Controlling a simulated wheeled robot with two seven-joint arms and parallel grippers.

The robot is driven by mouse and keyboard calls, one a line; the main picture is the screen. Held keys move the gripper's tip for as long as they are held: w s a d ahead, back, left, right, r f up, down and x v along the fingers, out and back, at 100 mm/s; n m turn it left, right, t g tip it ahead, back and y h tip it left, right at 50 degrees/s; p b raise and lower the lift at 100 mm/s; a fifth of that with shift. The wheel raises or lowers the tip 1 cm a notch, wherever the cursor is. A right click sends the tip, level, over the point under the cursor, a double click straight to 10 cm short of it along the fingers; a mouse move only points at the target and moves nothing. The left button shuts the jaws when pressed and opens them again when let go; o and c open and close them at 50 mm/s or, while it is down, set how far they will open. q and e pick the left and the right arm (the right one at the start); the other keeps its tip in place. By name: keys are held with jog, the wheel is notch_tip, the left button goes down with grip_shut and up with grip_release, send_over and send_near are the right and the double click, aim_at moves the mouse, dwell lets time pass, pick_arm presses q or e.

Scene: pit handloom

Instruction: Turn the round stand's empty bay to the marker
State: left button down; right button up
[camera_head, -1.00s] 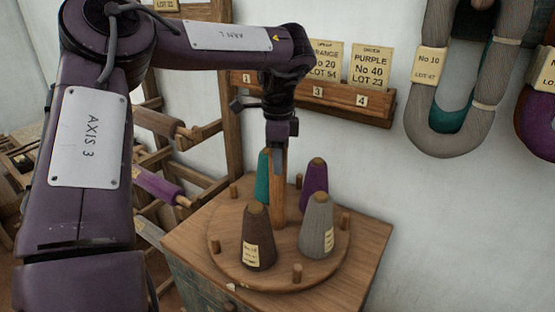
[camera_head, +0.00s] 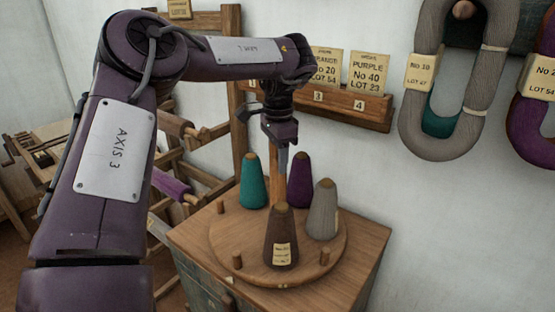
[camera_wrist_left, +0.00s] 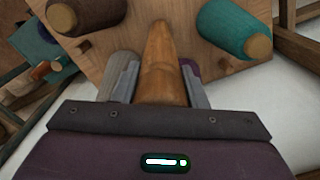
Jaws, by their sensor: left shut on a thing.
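The round stand (camera_head: 227,238) is a wooden turntable with short pegs at its rim. It carries a teal cone (camera_head: 253,184), a purple cone (camera_head: 300,184), a grey cone (camera_head: 323,212) and a brown cone (camera_head: 281,240). The bare bay is at the front left, between a left peg (camera_head: 220,207) and a front peg (camera_head: 237,260). My left gripper (camera_head: 283,160) points down over the middle, shut on the upright wooden handle (camera_wrist_left: 160,65). A small pale mark (camera_head: 229,280), possibly the marker, shows at the box top's front left edge. My right gripper is not in view.
The stand sits on a wooden-topped box (camera_head: 360,245). A rack with label cards (camera_head: 369,73) hangs on the wall behind. Grey yarn hanks (camera_head: 418,105) hang at the right. A wooden frame with spools (camera_head: 172,187) stands close at the left.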

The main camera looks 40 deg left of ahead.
pick_arm(q)
jog(key=shift+w+r+n+b, duration=0.15)
jog(key=shift+n+b, duration=0.95)
jog(key=shift+n, duration=2.2)
jog(key=c, duration=1.1)
grip_release()
jog(key=shift+o, duration=1.1)
